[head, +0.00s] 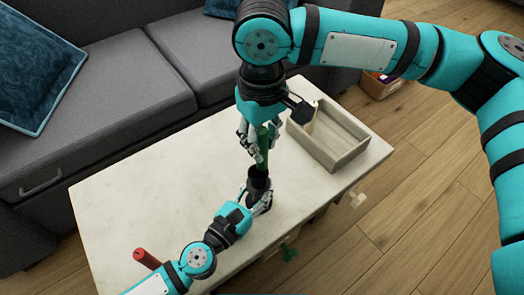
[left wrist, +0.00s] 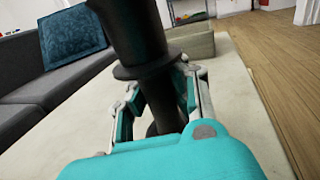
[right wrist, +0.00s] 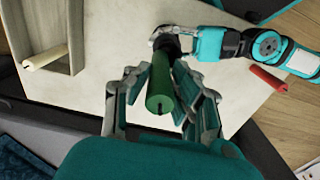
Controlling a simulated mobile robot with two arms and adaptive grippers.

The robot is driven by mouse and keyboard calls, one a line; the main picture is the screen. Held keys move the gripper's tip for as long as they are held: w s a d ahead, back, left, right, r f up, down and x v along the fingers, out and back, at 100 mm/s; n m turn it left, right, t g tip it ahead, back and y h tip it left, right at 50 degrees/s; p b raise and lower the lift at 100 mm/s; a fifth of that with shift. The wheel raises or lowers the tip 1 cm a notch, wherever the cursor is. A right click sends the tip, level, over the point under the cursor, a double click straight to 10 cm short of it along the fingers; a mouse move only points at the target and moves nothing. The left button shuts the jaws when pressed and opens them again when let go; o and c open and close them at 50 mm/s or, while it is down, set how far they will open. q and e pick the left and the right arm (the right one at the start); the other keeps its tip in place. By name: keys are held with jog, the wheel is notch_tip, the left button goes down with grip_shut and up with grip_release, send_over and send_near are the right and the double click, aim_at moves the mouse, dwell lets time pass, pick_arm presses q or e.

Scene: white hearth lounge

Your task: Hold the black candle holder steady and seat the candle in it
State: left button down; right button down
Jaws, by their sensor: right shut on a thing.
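The black candle holder (head: 259,182) stands on the pale table, and its flared middle and stem show in the left wrist view (left wrist: 150,68). My left gripper (head: 258,200) has its fingers on both sides of the holder's stem, shut on it. My right gripper (head: 258,140) is shut on a green candle (head: 263,152), which it holds nearly upright over the holder. The right wrist view shows the candle's near end (right wrist: 160,98) between the fingers. The candle's lower end meets the holder's top in the picture; I cannot tell whether it is inside.
A grey open tray (head: 342,158) sits at the table's right end, with a cream candle (right wrist: 45,57) in it. A red candle (head: 147,258) lies near my left arm. Knobs (head: 357,200) stick out at the table's front. A grey sofa (head: 120,95) stands behind.

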jog(key=shift+s+f, duration=0.1)
jog(key=shift+f, duration=2)
jog(key=c, duration=1.1)
grip_release()
jog(key=shift+c, duration=0.2)
jog(key=shift+r, duration=0.1)
notch_tip(320, 180, up, 12)
jog(key=shift+r, duration=0.1)
